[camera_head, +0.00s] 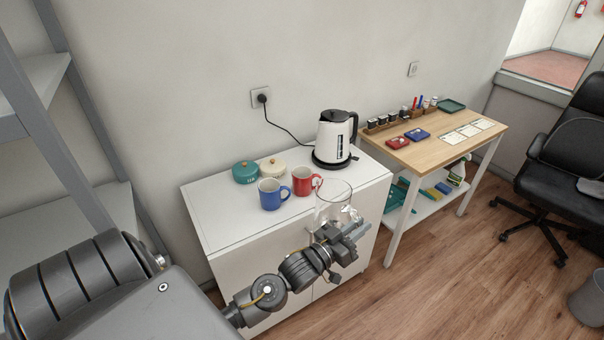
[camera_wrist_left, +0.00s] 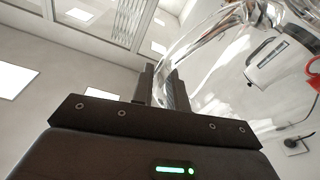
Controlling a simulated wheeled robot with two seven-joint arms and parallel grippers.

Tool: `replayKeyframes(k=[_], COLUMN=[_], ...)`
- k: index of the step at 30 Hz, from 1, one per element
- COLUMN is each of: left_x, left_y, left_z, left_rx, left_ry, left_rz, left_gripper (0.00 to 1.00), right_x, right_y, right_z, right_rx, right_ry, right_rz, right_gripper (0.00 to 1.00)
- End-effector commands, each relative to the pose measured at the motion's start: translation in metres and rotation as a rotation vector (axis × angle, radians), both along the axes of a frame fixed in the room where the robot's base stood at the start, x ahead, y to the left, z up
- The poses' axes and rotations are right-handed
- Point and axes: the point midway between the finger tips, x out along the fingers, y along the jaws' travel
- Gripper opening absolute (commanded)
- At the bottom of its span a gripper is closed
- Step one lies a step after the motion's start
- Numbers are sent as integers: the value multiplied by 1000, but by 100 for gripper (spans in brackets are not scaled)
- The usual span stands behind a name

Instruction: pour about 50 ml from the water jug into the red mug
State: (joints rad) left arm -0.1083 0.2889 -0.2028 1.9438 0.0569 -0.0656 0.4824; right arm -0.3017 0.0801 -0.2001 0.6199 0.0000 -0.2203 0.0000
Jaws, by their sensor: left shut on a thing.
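The clear water jug (camera_head: 330,203) is at the front right of the white cabinet, in front of the red mug. It looks roughly upright with its rim up. My left gripper (camera_head: 347,238) is shut on the jug at its front right side. In the left wrist view the gripper's fingers (camera_wrist_left: 164,88) meet the jug's clear glass (camera_wrist_left: 203,75). The water level cannot be made out. The red mug (camera_head: 302,182) stands upright on the cabinet top, and part of it shows at the wrist view's right edge (camera_wrist_left: 314,67). My right gripper is out of view.
A blue mug (camera_head: 269,195) stands left of the red mug. A white kettle (camera_head: 333,138) stands behind right on the cabinet (camera_head: 218,218). A wooden desk (camera_head: 432,150) is at right.

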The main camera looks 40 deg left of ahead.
Motion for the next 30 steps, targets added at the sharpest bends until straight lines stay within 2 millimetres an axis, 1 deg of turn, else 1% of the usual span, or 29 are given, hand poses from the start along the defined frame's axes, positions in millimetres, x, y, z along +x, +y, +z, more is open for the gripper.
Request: replayKeyframes(k=[1,3,6,9,12,18,26,30], left_x=[17,34,56,71,81,90,90,88], left_y=[11,23,40,54,63,73,73,73], left_z=[1,-2,-4,-4,-4,-3,-3,4], left_rx=[10,13,17,19,20,23,23,31], left_ry=[-13,-13,-14,-16,-16,-17,-17,-14], left_rz=[-6,-17,-28,-32,-36,-38,-38,-27], left_gripper=[0,0,0,0,0,0,0,0], right_x=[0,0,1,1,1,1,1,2], right_y=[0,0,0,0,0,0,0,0], right_z=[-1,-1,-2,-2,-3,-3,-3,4], right_rx=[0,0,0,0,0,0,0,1], right_ry=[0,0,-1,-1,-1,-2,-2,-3], right_rz=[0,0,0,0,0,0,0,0], right_gripper=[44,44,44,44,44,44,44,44])
